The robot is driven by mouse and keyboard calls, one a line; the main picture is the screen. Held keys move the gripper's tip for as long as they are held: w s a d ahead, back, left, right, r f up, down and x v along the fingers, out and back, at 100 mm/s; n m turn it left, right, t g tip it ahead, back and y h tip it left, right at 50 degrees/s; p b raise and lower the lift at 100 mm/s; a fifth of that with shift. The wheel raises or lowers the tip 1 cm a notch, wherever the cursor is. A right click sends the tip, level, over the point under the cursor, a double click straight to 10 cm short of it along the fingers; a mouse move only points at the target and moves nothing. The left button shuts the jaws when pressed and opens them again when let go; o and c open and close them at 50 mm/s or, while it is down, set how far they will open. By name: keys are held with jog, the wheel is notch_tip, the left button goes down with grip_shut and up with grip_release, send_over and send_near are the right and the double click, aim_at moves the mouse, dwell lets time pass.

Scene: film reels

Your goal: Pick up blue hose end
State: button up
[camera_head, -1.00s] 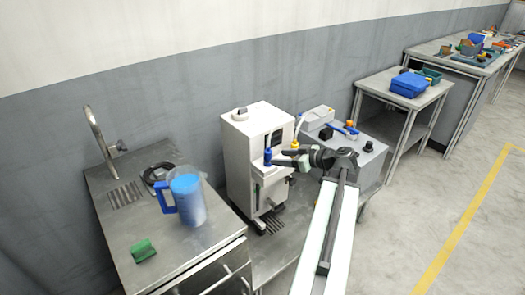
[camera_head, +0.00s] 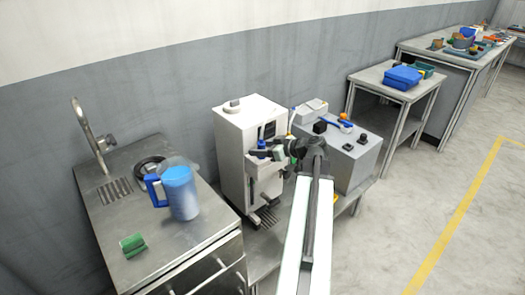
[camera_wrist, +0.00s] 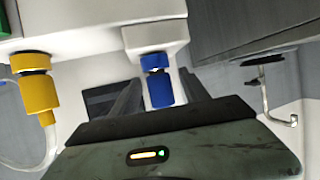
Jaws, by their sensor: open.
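The blue hose end (camera_wrist: 160,90) hangs under a white block on the front of the white machine (camera_head: 240,165). It also shows in the head view (camera_head: 261,147), small and partly covered by my gripper. My gripper (camera_head: 265,154) reaches left to the machine's front and is open. In the wrist view the blue end appears between the two dark fingers, beyond my gripper body. I cannot tell whether either finger touches it. A yellow hose end (camera_wrist: 41,92) with a clear hose hangs to its left.
A grey box (camera_head: 350,160) stands right of the machine. A sink counter (camera_head: 165,245) at the left holds a blue-filled pitcher (camera_head: 181,193) and a green sponge (camera_head: 133,245). A bench with a blue case (camera_head: 402,77) stands further right. The floor at the right is clear.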

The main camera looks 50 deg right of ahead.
grip_shut()
jog(key=shift+r+p, duration=0.6)
jog(key=shift+r, duration=0.05)
notch_tip(320, 180, up, 3)
jog(key=p, duration=0.3)
jog(key=shift+r, duration=0.15)
jog(key=s+d, duration=0.2)
jog(key=s, duration=1.4)
jog(key=shift+d+r+p, duration=0.15)
jog(key=shift+r+p, duration=0.05)
jog(key=shift+p, duration=0.2)
